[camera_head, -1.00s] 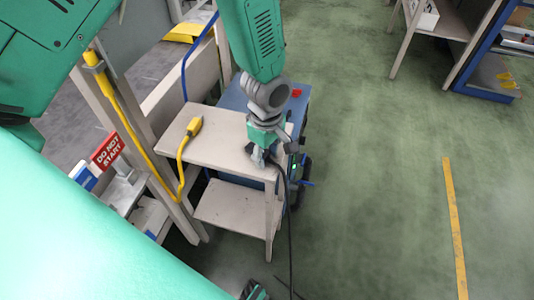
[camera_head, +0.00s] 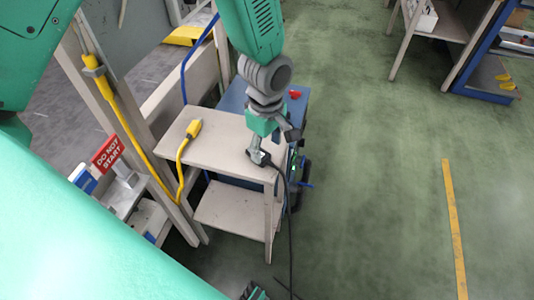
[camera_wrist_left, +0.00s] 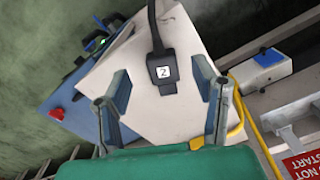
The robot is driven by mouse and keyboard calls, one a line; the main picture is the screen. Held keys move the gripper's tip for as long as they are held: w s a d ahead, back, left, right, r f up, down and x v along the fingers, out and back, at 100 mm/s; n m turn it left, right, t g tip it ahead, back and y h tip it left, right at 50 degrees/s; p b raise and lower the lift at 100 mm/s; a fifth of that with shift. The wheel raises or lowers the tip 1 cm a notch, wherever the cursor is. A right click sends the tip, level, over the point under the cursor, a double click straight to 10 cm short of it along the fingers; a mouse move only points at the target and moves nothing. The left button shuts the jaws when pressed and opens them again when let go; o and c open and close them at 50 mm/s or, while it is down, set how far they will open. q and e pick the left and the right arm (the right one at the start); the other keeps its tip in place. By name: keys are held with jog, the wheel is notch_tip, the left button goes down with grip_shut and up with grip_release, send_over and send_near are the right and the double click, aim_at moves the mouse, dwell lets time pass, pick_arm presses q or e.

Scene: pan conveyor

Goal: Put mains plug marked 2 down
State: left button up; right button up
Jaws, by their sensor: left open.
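The mains plug marked 2 is a black plug (camera_wrist_left: 162,72) with a white "2" label, lying on the pale tabletop (camera_wrist_left: 150,115) in the left wrist view. Its black cable runs off over the table's edge. My left gripper (camera_wrist_left: 163,85) is open, with one finger on each side of the plug and visible gaps between. In the head view, my left gripper (camera_head: 268,149) is over the front right part of the table, and the plug (camera_head: 259,158) shows at its fingers. A small part of my right gripper (camera_head: 255,292) shows at the bottom edge; its jaws cannot be made out.
A yellow connector (camera_head: 193,128) with a yellow cable lies on the left of the tabletop. A lower shelf (camera_head: 228,208) is empty. A blue cart (camera_head: 234,97) with a red button stands behind. A red "DO NOT START" sign (camera_head: 107,153) is at left. Green floor is free at right.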

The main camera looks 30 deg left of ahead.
aim_at(267, 158)
pick_arm(q)
notch_tip(267, 158, up, 8)
jog(key=shift+f, duration=0.15)
dwell(1.4)
